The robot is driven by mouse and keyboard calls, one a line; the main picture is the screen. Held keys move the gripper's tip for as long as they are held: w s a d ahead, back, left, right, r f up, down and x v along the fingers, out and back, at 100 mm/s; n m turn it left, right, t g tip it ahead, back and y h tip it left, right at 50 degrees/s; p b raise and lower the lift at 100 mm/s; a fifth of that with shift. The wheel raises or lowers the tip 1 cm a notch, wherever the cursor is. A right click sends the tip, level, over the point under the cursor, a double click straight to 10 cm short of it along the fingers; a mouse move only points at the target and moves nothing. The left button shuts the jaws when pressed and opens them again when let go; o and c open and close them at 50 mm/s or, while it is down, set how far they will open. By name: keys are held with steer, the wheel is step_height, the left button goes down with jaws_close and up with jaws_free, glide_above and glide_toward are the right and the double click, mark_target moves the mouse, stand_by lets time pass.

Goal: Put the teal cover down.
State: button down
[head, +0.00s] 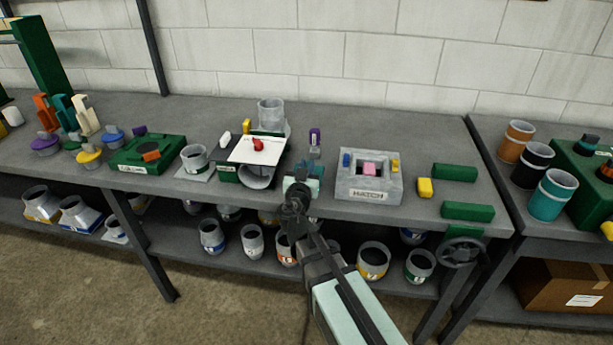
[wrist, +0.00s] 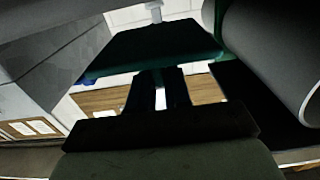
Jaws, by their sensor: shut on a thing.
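My gripper (head: 299,190) is above the front part of the grey workbench, left of the grey box marked HATCH (head: 369,195). It is shut on the teal cover (head: 315,184), which is mostly hidden behind the gripper in the head view. In the wrist view the cover (wrist: 150,48) is a dark, shaded plate with a teal edge, just beyond the fingers (wrist: 158,82). Whether the cover touches anything below cannot be told.
The HATCH box holds a pink block (head: 369,169). A white plate with a red knob (head: 258,145) and a grey pipe (head: 257,177) are to the left. A purple-topped item (head: 315,137) stands behind. A yellow block (head: 425,187) and green blocks (head: 455,172) lie right.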

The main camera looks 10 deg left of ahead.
steer(key=shift+f, duration=1.5)
steer(key=shift+f, duration=0.15)
steer(key=c, duration=1.1)
jaws_free()
steer(key=shift+o, duration=0.2)
steer(key=shift+s, duration=3.8)
